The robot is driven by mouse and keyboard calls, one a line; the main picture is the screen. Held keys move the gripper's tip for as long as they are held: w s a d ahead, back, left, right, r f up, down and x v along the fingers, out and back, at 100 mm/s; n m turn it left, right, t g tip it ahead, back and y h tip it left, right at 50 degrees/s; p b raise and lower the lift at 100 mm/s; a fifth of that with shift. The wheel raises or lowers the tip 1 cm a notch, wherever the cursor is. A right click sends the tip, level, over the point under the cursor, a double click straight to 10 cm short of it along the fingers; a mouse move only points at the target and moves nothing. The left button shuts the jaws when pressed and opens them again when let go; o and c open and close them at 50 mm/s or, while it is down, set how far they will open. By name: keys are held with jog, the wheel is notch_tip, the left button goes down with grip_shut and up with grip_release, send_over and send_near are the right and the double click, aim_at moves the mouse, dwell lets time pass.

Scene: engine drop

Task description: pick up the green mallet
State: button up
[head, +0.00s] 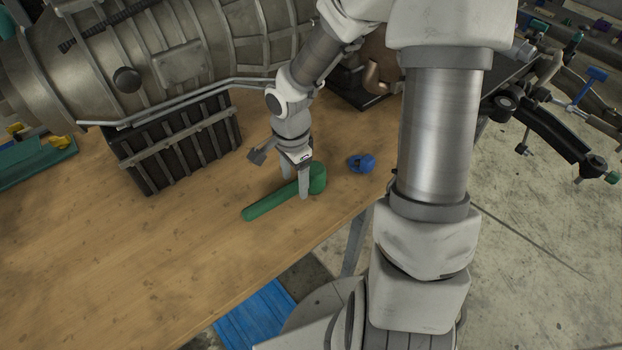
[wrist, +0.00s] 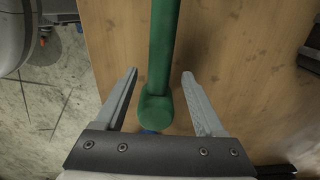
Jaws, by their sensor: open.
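The green mallet (head: 272,203) lies on the wooden table near its front edge, its handle pointing to the lower left and its rounded head to the right. My gripper (head: 295,189) is open and points down over the mallet, its fingers on either side of it near the head. In the wrist view the mallet (wrist: 161,60) runs down between the two spread fingers of my gripper (wrist: 156,85), with a gap on each side. Whether the fingertips reach the table is hard to tell.
A blue object (head: 362,163) lies on the table just right of the mallet head. A large grey engine (head: 150,60) rests on a dark ribbed block (head: 178,143) behind. A blue slatted item (head: 255,312) is below the edge.

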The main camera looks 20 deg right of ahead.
aim_at(295, 183)
jog(key=shift+f, duration=1.6)
jog(key=shift+d, duration=0.1)
grip_shut()
